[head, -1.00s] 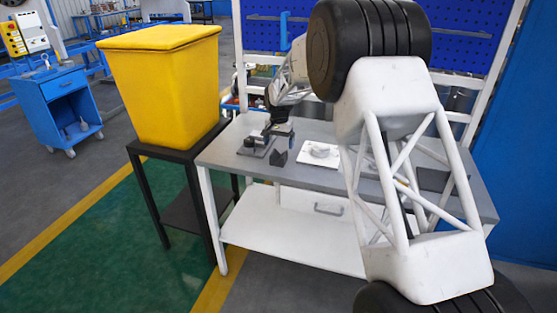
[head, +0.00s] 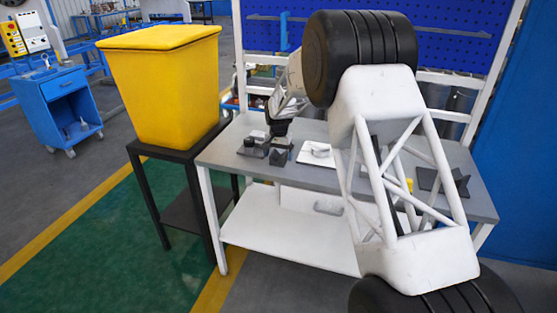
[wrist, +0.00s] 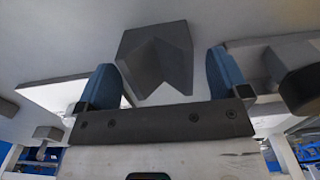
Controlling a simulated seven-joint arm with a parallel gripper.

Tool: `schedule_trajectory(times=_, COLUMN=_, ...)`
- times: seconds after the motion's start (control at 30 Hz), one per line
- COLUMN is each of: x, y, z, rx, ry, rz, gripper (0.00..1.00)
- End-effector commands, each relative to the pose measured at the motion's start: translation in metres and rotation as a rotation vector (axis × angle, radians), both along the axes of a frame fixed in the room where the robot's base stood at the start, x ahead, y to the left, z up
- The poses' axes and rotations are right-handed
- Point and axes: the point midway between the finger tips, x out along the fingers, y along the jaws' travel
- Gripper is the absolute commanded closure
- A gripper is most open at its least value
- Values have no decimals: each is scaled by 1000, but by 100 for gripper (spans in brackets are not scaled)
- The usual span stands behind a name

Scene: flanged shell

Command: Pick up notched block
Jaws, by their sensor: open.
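The notched block (head: 278,158) is small and dark grey with a V-shaped notch. It stands on the grey workbench (head: 222,157), between a dark plate and a white plate. My gripper (head: 279,145) is just above or around it in the head view and partly hides it. In the wrist view my gripper (wrist: 163,82) is open, with its two blue fingers apart. The notched block (wrist: 155,57) shows between and beyond the fingers, with a gap on each side. I cannot tell how far down the fingers reach beside it.
A dark plate with a black knobbed part (head: 249,146) lies just left of the block. A white plate with a pale part (head: 318,153) lies to the right. Another dark plate (head: 428,179) lies at the far right. A yellow bin (head: 163,90) stands left of the bench.

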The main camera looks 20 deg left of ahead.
Motion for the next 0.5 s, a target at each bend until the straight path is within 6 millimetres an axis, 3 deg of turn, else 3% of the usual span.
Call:
schedule_trajectory(times=0.2, x=0, y=0, z=-17, rx=0, ry=-1, rz=0, gripper=6)
schedule_trajectory(times=0.5, x=0, y=0, z=-18, rx=0, ry=-1, rz=0, gripper=6)
